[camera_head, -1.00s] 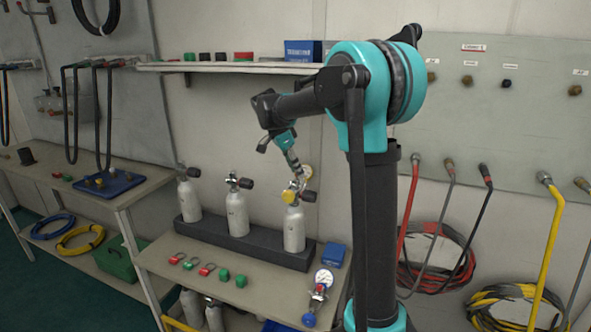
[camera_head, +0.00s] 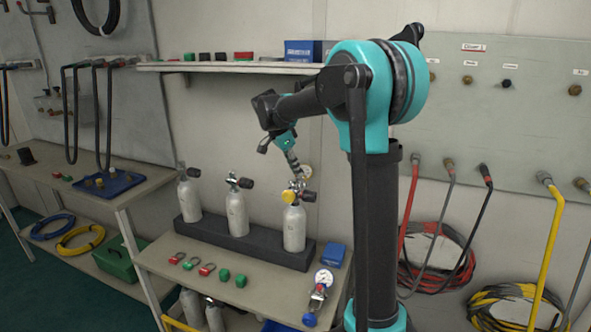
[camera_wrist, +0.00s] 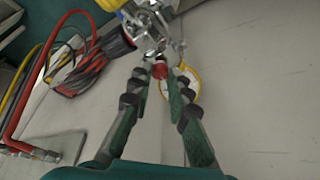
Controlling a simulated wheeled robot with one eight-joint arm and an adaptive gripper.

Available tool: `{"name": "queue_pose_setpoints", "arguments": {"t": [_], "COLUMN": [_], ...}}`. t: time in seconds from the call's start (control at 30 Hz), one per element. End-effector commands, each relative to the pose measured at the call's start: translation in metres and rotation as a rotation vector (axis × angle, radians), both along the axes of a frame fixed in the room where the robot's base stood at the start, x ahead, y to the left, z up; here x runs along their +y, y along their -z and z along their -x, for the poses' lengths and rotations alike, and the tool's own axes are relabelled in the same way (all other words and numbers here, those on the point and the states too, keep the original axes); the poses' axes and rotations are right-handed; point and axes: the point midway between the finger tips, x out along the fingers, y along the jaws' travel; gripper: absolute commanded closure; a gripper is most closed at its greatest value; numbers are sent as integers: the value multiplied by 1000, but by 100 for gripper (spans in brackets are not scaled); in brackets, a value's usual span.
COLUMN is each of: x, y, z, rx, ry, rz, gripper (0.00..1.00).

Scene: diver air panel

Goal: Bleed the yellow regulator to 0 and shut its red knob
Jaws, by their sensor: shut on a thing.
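The yellow regulator (camera_head: 290,197) sits on top of the right-hand cylinder (camera_head: 294,229) in the rack. Its yellow cap also shows at the top edge of the wrist view (camera_wrist: 110,4). The red knob (camera_wrist: 160,71) is between the fingertips of my gripper (camera_wrist: 160,72), which is shut on it.
Two other cylinders (camera_head: 236,213) stand left in the dark rack (camera_head: 212,238). A blue-knobbed regulator with gauge (camera_head: 319,294) and a blue box (camera_head: 335,255) lie on the bench at right. Red and green tags (camera_head: 207,269) lie in front. A black valve knob (camera_wrist: 118,40) is close left of my gripper.

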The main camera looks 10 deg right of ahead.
Motion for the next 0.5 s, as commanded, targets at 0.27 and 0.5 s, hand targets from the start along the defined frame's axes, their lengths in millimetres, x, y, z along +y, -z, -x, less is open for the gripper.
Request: {"name": "queue_pose_setpoints", "arguments": {"t": [0.27,0.5], "x": [-1,-3], "y": [0,0], "z": [3,5], "rx": [-1,-1], "ry": [-169,-391], "rz": [1,-1], "gripper": [100,100]}}
